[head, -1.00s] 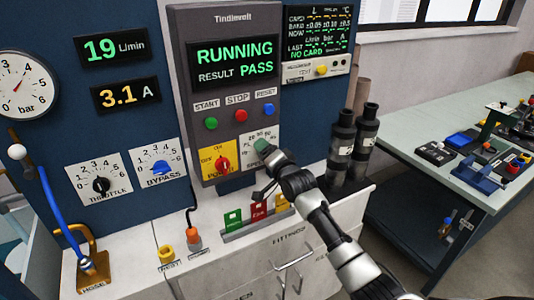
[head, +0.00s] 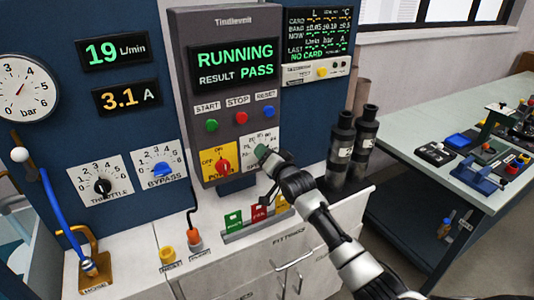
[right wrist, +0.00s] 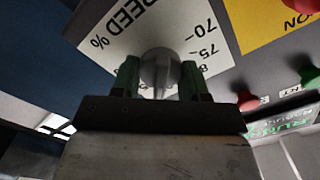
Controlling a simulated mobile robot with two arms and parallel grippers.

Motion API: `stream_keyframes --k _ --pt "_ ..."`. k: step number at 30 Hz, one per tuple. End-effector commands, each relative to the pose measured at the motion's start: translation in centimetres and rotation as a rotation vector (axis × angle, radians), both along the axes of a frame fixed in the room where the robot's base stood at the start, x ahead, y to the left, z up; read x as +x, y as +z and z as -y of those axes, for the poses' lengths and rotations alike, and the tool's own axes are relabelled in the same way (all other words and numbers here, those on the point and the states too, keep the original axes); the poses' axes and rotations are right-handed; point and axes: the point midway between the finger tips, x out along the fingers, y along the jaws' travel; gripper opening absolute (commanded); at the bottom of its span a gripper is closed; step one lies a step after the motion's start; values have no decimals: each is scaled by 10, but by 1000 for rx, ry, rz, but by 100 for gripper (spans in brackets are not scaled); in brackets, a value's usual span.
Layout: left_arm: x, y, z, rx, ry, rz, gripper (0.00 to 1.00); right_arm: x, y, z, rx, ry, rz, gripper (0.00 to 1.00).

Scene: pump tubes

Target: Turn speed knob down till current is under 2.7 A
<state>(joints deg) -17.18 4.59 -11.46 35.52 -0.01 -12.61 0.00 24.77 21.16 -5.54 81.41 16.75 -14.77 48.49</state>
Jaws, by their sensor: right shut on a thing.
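The grey speed knob (right wrist: 160,70) sits on its white "SPEED %" plate (right wrist: 112,38) in the right wrist view, with marks such as 70 and 75 beside it. My right gripper (right wrist: 160,82) is shut on the knob, with a green finger on either side. In the head view the right gripper (head: 262,152) covers the knob, and part of the speed plate (head: 258,138) shows above it. The current display (head: 127,96) reads 3.1 A. My left gripper is not in view.
The flow display (head: 113,51) reads 19 L/min. The screen (head: 233,65) reads RUNNING, RESULT PASS. The red power switch (head: 222,166) is close left of my right gripper. Dark tubes (head: 340,148) stand to its right. Throttle (head: 102,186) and bypass (head: 161,169) knobs are further left.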

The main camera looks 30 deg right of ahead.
Motion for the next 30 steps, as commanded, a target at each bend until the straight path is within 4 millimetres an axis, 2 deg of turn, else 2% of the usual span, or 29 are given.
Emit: stream_keyframes --k 12,28,29,30 --pt "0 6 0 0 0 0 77 0 0 -1 -203 1 0 21" --pt "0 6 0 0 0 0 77 0 -1 -1 -230 0 0 21" --pt "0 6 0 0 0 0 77 0 -1 -1 -230 0 0 47" --pt "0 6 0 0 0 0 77 0 -1 -1 -230 0 0 54"
